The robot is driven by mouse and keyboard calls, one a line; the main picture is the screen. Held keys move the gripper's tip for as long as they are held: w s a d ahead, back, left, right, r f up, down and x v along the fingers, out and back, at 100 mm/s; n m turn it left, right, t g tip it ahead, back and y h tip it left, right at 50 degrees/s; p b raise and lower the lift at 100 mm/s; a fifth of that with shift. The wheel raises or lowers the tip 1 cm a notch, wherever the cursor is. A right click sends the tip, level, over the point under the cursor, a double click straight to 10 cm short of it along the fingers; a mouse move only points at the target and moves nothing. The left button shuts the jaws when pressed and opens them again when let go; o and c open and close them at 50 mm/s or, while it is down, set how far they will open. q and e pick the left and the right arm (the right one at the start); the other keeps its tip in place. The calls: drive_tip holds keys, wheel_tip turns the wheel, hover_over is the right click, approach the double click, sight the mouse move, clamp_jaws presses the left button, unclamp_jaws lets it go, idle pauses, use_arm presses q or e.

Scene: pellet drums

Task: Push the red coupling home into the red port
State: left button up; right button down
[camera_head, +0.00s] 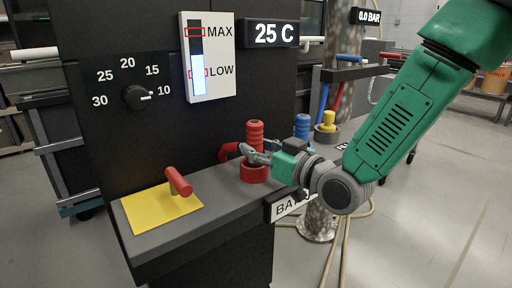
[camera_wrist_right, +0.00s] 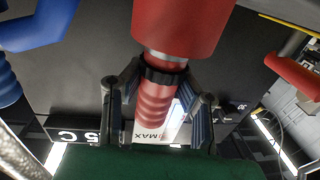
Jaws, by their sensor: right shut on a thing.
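The ribbed red coupling (camera_head: 255,132) stands upright over the red port (camera_head: 254,173) on the grey ledge. In the right wrist view, the picture is upside down: the port (camera_wrist_right: 180,25) is at the top and the coupling (camera_wrist_right: 154,105) below it. A silver section shows between the port and the coupling's black ring. My right gripper (camera_head: 258,155) is shut on the coupling around that black ring; its fingers (camera_wrist_right: 158,88) lie on both sides in the wrist view. How deep the coupling sits inside the port is hidden. My left gripper is not in view.
A red handle (camera_head: 179,182) stands on a yellow plate (camera_head: 150,211) at the ledge's left. A blue coupling (camera_head: 302,126) and a yellow one (camera_head: 328,121) stand behind my right wrist. The black panel carries a dial (camera_head: 136,97) and a level gauge (camera_head: 197,60).

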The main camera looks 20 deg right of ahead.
drive_tip(key=shift+f+b, duration=0.4)
drive_tip(key=shift+f, duration=0.3)
drive_tip(key=c, duration=1.1)
unclamp_jaws()
drive_tip(key=shift+c, duration=0.2)
drive_tip(key=shift+v, duration=3.75)
